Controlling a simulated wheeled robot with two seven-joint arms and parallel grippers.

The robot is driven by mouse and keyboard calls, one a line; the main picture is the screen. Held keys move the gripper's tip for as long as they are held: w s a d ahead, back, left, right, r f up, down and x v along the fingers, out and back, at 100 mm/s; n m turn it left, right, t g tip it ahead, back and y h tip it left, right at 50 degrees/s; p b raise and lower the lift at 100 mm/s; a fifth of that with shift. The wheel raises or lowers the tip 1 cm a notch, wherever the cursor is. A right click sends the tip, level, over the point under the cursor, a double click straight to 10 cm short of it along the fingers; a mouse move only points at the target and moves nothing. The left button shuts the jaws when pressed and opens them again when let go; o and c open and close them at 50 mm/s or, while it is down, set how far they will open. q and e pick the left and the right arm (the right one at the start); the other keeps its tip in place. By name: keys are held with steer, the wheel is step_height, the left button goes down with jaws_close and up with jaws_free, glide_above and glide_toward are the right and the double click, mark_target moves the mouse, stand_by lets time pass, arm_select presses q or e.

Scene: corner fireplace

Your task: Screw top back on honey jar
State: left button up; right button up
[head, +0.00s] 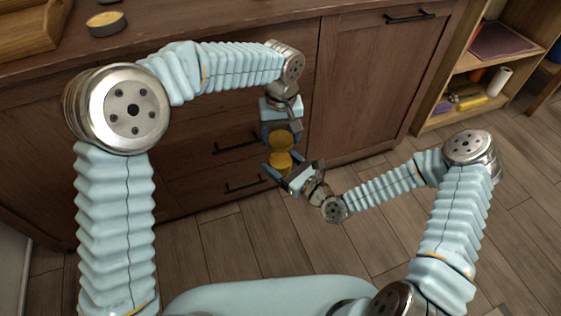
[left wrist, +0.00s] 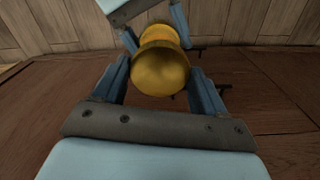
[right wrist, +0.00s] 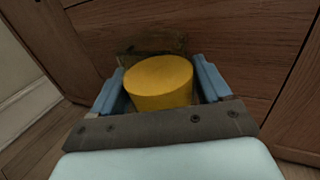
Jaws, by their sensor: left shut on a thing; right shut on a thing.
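My left gripper (head: 281,135) comes down from above, shut on a glossy golden rounded piece (left wrist: 160,70), which looks like the honey jar (head: 281,138). My right gripper (head: 279,170) is just below, shut on a matte yellow short cylinder (right wrist: 160,82), which looks like the top (head: 280,160). The two pieces are in line end to end, in mid-air before the cabinet. They look touching or nearly so; the joint is partly hidden by the fingers. In the left wrist view my right gripper (left wrist: 150,22) shows beyond the jar.
The brown cabinet (head: 355,90) with dark handles stands close behind both grippers. On its countertop (head: 165,25) are a round yellow-topped item (head: 105,22) and a wooden tray (head: 25,30). An open shelf (head: 470,100) stands at right. The wooden floor is clear.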

mark_target(281, 156)
arm_select(q)
steer(key=shift+f, duration=1.1)
steer(key=shift+f, duration=0.85)
steer(key=shift+f, duration=0.6)
